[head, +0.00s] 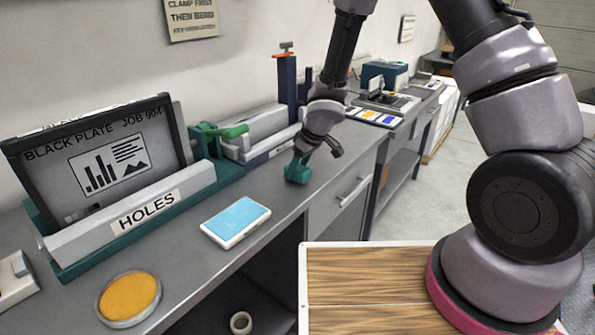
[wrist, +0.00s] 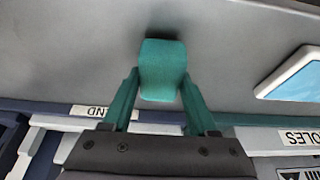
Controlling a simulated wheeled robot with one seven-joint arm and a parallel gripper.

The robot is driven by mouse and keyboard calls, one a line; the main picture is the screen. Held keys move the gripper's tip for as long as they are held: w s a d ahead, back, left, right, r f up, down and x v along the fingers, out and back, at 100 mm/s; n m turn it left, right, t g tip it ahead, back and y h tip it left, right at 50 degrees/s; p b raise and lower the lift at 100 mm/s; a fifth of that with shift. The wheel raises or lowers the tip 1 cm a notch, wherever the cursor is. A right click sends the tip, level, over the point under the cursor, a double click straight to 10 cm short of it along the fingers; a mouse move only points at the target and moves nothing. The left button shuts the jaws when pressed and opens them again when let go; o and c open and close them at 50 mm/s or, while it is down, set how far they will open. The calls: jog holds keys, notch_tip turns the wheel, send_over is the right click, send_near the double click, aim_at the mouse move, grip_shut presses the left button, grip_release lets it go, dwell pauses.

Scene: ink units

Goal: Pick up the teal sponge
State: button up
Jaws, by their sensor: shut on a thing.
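The teal sponge (wrist: 162,65) is a small block between the two teal fingers of my gripper (wrist: 160,92) in the wrist view. My gripper is shut on it, and the sponge sticks out past the fingertips. In the head view the sponge (head: 297,173) is at the grey counter, below my gripper (head: 299,158), near the counter's front edge. I cannot tell whether it touches the counter or is slightly above it.
The black plate fixture (head: 100,160) stands along the wall. A green-handled clamp (head: 225,133) is behind the sponge. Bare counter surrounds the sponge.

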notch_tip(320, 180, up, 2)
jog(key=shift+w+r, duration=0.1)
jog(key=shift+w, duration=0.05)
jog(key=shift+r, duration=3.55)
